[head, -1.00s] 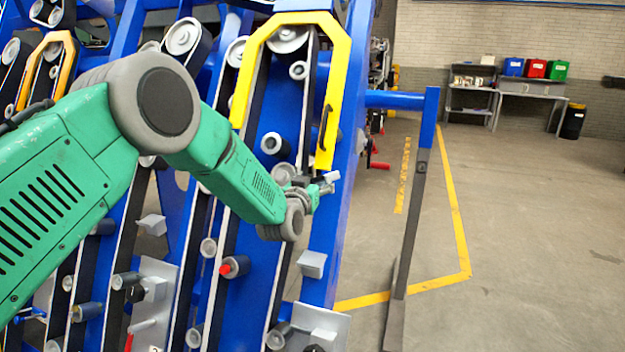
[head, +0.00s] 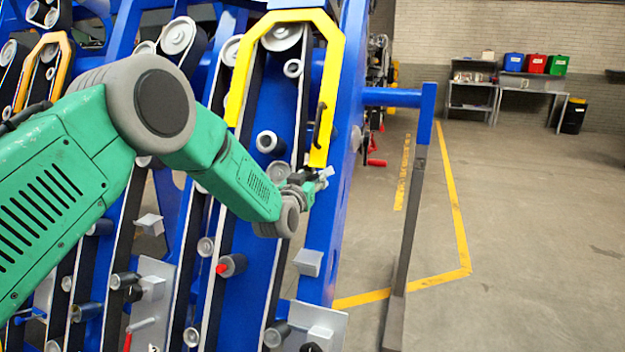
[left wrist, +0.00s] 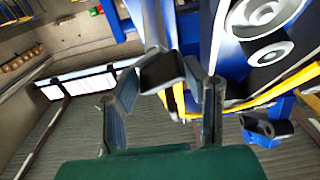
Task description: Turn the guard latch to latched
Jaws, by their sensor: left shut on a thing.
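The yellow guard (head: 329,75) arches over the belts on the blue chassis, with a black handle (head: 318,125) on its right leg. My left gripper (head: 318,180) is at the lower end of that leg, shut on a small grey piece (head: 326,172) that appears to be the guard latch. The fingers mostly hide it, and its turn angle cannot be read. In the left wrist view, the fingers of my left gripper (left wrist: 172,75) close around a dark block (left wrist: 161,73); the yellow guard (left wrist: 247,104) is just beyond. My right gripper is not in view.
A blue and grey post (head: 415,180) stands to the right. The floor beyond it is open, with benches (head: 525,85) at the back wall.

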